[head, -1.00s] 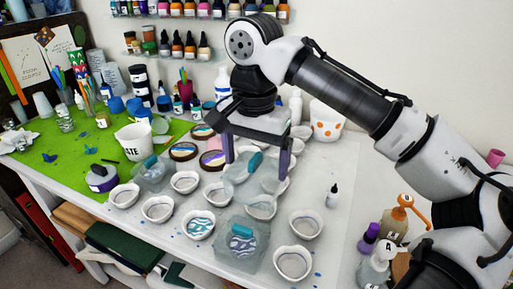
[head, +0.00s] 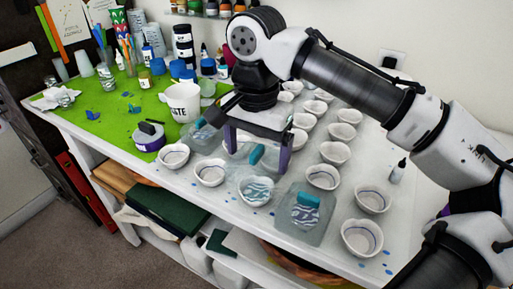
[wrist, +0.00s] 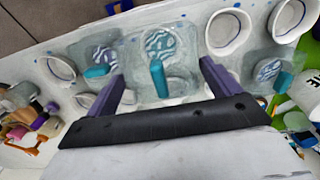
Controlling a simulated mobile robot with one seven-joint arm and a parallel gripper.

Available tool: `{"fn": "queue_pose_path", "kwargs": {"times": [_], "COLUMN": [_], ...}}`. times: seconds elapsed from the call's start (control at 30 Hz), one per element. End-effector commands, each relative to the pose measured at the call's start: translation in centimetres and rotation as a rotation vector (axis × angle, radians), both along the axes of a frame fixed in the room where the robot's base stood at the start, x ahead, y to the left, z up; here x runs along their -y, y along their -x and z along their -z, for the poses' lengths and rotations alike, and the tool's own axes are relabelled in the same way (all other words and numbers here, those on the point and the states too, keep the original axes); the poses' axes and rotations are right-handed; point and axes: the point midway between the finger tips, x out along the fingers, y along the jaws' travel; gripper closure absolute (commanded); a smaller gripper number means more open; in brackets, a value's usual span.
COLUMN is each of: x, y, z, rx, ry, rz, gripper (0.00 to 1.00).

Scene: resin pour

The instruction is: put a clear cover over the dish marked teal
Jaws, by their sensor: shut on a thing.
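My gripper (head: 255,160) is shut on a clear cover (wrist: 181,72) with a teal handle (wrist: 158,78); the handle also shows in the head view (head: 257,154). The cover is held between the two purple fingers, seemingly above the table; its exact height is hard to tell. The white dish with teal swirls (head: 256,190) stands just in front of the gripper in the head view. In the wrist view its swirls (wrist: 158,40) show beyond the handle, partly behind the clear cover. The cover's far edge is hard to make out.
Another clear cover (head: 322,228) with a teal handle sits over a swirled dish to the right. A third (head: 206,146) lies to the left. Several white dishes crowd around, including ones at the front (head: 361,238) and left (head: 173,155). A white cup (head: 183,103) stands on the green mat (head: 115,122).

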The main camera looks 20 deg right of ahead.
Motion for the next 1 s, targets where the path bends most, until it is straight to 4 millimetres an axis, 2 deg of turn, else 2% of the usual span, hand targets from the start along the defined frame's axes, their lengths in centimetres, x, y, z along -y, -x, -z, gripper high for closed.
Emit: {"fn": "queue_pose_path", "kwargs": {"times": [0.03,0.6,1.0], "x": [0.0,0.0,0.0], "y": [0.0,0.0,0.0], "z": [0.8,5.3,6.0], "rx": [0.000,0.000,0.001], "ry": [0.000,-0.001,0.001], "rz": [0.001,-0.001,0.000], "gripper": [0.34,0.34,0.34]}}
